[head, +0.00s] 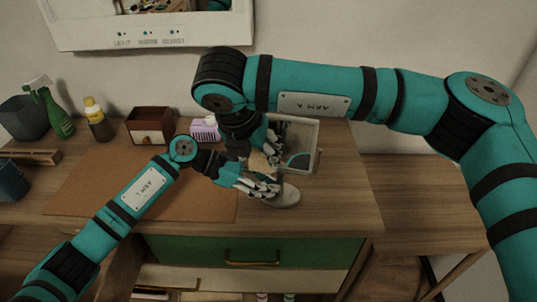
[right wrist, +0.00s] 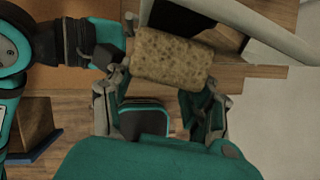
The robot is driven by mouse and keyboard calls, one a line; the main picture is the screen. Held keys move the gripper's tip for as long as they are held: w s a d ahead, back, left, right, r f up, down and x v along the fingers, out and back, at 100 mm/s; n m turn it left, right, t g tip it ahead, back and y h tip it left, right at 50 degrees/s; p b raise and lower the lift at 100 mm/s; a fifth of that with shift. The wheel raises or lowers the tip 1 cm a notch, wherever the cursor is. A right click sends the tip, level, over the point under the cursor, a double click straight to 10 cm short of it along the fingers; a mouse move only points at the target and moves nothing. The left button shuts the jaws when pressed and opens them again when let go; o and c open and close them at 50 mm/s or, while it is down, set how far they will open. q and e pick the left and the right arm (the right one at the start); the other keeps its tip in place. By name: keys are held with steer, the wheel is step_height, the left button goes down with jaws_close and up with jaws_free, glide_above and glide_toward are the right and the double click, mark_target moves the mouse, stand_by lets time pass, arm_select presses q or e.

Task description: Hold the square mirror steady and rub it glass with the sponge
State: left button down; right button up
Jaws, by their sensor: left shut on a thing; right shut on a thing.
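The square mirror (head: 318,135) stands upright at the right part of the worktop, in a pale frame above an oval foot (head: 287,197). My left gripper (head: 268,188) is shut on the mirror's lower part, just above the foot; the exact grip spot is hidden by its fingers. My right gripper (head: 272,150) is in front of the glass, shut on the tan sponge (right wrist: 170,57). In the right wrist view the sponge lies across the fingertips, close beside the mirror's frame (right wrist: 275,30). I cannot tell whether the sponge touches the glass.
A brown mat (head: 90,190) covers the worktop's left and middle. Behind it stand a green spray bottle (head: 55,115), a yellow-capped bottle (head: 98,120), a wooden box (head: 150,125) and a lilac item (head: 205,130). A green drawer (head: 250,250) is below the front edge.

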steer(key=shift+a, duration=0.3)
steer(key=s+d, duration=0.1)
steer(key=d, duration=0.7)
steer(key=shift+s, duration=0.15)
stand_by(0.3)
steer(key=shift+w+a, duration=0.35)
steer(key=shift+a, duration=0.95)
steer(key=shift+w+a, duration=0.4)
steer(key=shift+a, duration=0.85)
steer(key=shift+w+a, duration=0.35)
steer(key=shift+a, duration=0.95)
steer(key=shift+s+a, duration=0.1)
steer(key=shift+s+a+f, duration=0.1)
steer(key=shift+s+a, duration=0.1)
steer(key=shift+s, duration=0.75)
steer(key=shift+s+a, duration=0.25)
steer(key=shift+s, duration=0.65)
steer(key=shift+s+a+f, duration=0.1)
steer(key=shift+s+a, duration=0.1)
steer(key=shift+s, duration=0.75)
